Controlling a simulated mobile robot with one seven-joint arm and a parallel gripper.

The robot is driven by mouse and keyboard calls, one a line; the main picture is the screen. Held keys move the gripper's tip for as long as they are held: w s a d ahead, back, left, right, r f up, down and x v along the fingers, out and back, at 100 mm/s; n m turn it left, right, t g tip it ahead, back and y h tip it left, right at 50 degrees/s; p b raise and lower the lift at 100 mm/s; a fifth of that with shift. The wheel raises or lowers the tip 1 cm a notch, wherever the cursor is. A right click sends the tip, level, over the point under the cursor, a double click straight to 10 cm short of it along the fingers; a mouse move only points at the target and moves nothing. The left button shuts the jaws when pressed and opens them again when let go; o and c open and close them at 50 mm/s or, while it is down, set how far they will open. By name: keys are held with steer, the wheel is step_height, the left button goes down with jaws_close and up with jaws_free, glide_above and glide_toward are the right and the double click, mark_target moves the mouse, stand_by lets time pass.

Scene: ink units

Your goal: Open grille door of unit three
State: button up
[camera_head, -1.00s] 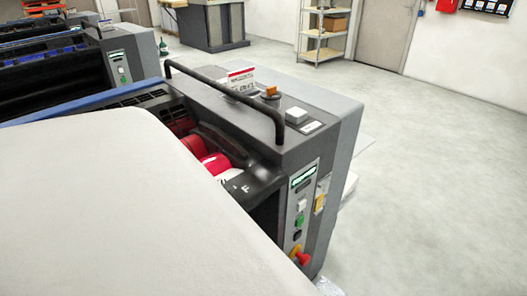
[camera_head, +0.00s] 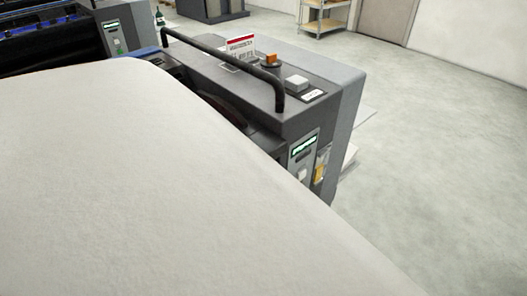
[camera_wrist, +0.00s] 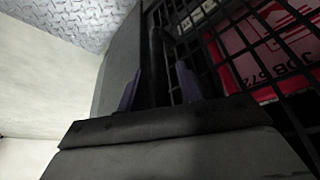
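A dark upright bar (camera_wrist: 160,60) stands at the grille's left side. My gripper (camera_wrist: 159,85) is open, with one finger on each side of this bar; contact cannot be made out. In the head view the nearest grey ink unit (camera_head: 235,85) stands at the centre with a display panel (camera_head: 303,150). Its grille and my gripper are hidden there behind a large pale shape close to the camera.
A dark rail (camera_head: 225,65), a red-and-white sign (camera_head: 241,46) and an orange lamp (camera_head: 271,60) are on top of the unit. Another unit (camera_head: 115,35) stands at the far left. A shelf (camera_head: 324,18) is at the back wall. The floor (camera_head: 440,150) at right is clear.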

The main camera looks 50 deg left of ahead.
jaws_close()
steer(key=shift+s, duration=0.15)
stand_by(0.4)
